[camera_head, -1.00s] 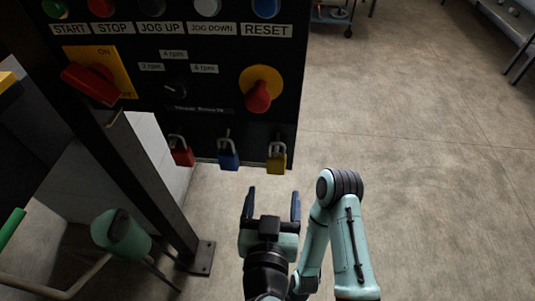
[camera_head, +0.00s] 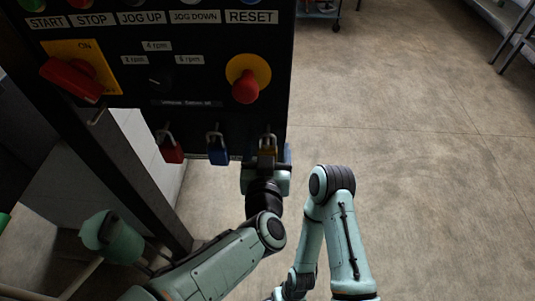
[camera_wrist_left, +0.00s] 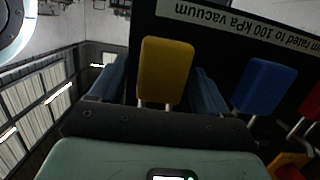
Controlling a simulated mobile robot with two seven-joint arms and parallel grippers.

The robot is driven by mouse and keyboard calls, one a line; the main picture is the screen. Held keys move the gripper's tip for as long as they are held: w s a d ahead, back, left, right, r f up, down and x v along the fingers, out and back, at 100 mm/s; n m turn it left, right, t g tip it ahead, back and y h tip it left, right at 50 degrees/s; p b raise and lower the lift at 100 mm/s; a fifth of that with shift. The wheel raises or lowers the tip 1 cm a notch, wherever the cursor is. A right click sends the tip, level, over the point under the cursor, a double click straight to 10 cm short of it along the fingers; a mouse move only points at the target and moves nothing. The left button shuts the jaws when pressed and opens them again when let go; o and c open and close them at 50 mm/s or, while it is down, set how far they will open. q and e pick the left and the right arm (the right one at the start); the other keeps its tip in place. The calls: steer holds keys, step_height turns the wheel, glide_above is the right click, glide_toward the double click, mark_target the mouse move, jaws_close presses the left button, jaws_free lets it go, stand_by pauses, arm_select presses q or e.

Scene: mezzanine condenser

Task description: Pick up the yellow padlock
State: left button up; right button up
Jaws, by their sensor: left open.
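The yellow padlock (camera_head: 267,151) hangs at the lower right edge of the black control panel. In the head view my left gripper (camera_head: 267,158) is right at it and hides most of its body. In the left wrist view the picture is inverted, and the yellow padlock (camera_wrist_left: 165,72) stands between the two blue fingers of my open left gripper (camera_wrist_left: 158,84). Gaps show on both sides of the padlock, so the fingers flank it without gripping. My right arm shows at the lower middle, but its gripper cannot be seen.
A blue padlock (camera_head: 217,150) and a red padlock (camera_head: 171,148) hang left of the yellow one. Above are a red knob (camera_head: 246,87) on a yellow disc and a red rotary switch (camera_head: 72,78).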

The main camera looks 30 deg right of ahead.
arm_select(q)
steer(key=c, duration=1.1)
steer(key=shift+r, duration=0.15)
steer(key=shift+r+p, duration=0.35)
steer(key=shift+r, duration=0.3)
steer(key=f+v, duration=0.1)
steer(key=v, duration=0.5)
steer(key=f+v, duration=0.1)
steer(key=v, duration=0.5)
steer(key=f+v, duration=0.1)
steer(key=v, duration=0.4)
steer(key=shift+s+a+p, duration=0.3)
steer(key=shift+s+a, duration=0.15)
steer(key=shift+s, duration=0.1)
steer(key=shift+r, duration=0.1)
